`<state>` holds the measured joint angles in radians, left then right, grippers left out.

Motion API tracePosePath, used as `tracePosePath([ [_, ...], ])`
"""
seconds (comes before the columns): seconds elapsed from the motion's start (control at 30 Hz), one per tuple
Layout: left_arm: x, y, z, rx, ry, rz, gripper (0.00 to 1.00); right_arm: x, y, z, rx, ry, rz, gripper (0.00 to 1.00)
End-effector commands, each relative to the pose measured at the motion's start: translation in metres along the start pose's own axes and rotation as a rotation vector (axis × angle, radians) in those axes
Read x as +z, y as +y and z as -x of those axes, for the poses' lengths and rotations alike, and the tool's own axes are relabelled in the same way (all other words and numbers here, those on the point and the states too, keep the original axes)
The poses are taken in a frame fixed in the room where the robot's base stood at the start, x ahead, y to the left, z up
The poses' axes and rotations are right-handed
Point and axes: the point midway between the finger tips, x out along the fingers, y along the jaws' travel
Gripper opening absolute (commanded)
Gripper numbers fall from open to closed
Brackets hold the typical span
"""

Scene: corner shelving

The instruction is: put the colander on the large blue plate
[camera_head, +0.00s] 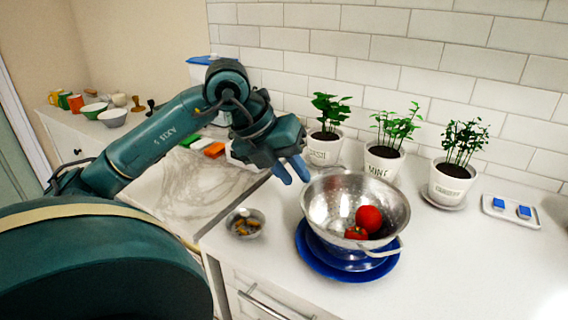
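The metal colander (325,205) stands upright at the middle right of the counter, with two red tomatoes (368,218) inside. It sits over the large blue plate (310,262), whose rim shows around and below it. Another blue dish surface (350,262) shows between them; the exact contact under the colander is hidden. My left gripper (291,169) is above and just left of the colander's far-left rim, blue fingers pointing down. The fingertips look apart with nothing between them. My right gripper is not in view.
A small metal bowl (245,223) with brown pieces stands left of the plate. Potted herbs (383,160) line the wall behind. A white tray with blue pieces (511,211) is at right. The front right counter is clear. Bowls and mugs (75,103) stand far left.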

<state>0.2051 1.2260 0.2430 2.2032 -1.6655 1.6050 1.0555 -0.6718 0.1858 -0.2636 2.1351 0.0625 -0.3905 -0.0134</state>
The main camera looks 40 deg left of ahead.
Motion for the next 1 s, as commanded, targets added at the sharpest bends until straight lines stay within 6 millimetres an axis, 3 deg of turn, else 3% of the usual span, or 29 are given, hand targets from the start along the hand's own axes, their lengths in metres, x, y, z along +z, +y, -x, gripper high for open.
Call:
tracePosePath([
  [0.1,0.000,0.000,0.018,0.001,-0.002,0.000,0.25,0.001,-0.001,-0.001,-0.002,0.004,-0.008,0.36],
  [0.3,0.000,0.000,0.031,0.000,0.000,0.000,0.25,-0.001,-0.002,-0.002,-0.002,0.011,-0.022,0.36],
  [1.0,0.000,0.000,0.031,0.000,0.000,0.000,0.25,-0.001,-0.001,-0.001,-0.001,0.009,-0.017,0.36],
])
